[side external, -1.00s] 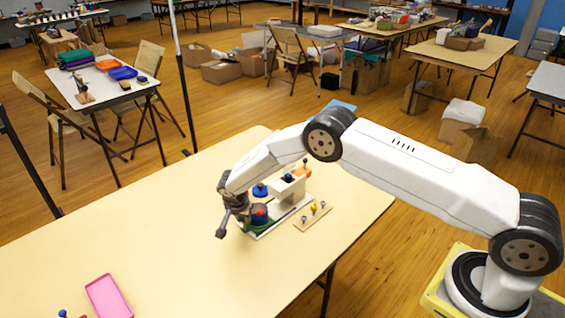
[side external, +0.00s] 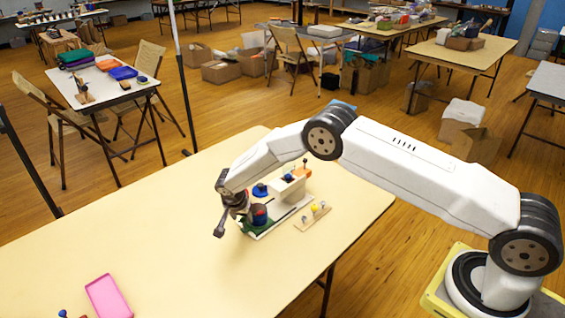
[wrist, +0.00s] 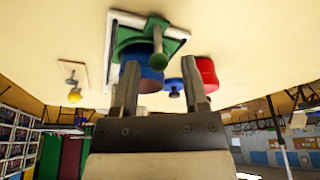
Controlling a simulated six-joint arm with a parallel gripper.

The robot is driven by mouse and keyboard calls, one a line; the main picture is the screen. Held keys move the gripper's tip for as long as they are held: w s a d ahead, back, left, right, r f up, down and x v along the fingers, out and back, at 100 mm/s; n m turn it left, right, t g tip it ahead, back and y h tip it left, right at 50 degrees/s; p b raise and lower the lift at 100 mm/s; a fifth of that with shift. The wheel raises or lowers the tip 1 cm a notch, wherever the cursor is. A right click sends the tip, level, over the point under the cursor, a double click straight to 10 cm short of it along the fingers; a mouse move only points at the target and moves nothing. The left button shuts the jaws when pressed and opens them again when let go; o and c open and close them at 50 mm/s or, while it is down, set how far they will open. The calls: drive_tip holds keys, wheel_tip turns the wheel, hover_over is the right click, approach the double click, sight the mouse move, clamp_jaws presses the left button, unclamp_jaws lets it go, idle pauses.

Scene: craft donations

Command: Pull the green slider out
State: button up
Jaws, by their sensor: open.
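The green slider (side external: 262,228) is a flat green plate on a white-edged base, near the middle of the table. My gripper (side external: 222,219) is at the base's left end in the side view. In the wrist view my gripper (wrist: 160,63) is open, with the post showing between its fingertips. Whether a finger touches the post I cannot tell.
A white block with an orange top (side external: 290,188) stands on the same base. A pink tray (side external: 108,297) is at front left. The table's left side is mostly clear.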

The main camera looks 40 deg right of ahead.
drive_tip(key=shift+r, duration=3.4)
drive_tip(key=shift+r, duration=0.1)
drive_tip(key=shift+s+d+r, duration=0.15)
drive_tip(key=shift+s+r, duration=0.2)
drive_tip(key=shift+r, duration=0.1)
drive_tip(key=s+d+r+n+y, duration=0.1)
drive_tip(key=s+r+n, duration=0.3)
drive_tip(key=s, duration=0.6)
drive_tip(key=s+d+r+n+y, duration=0.1)
drive_tip(key=s+d+r+n, duration=0.2)
drive_tip(key=s, duration=0.7)
drive_tip(key=s+d+r+n+y, duration=0.1)
drive_tip(key=s+r+n, duration=0.4)
drive_tip(key=s, duration=0.5)
drive_tip(key=shift+d+r+t, duration=0.4)
drive_tip(key=shift+r, duration=0.15)
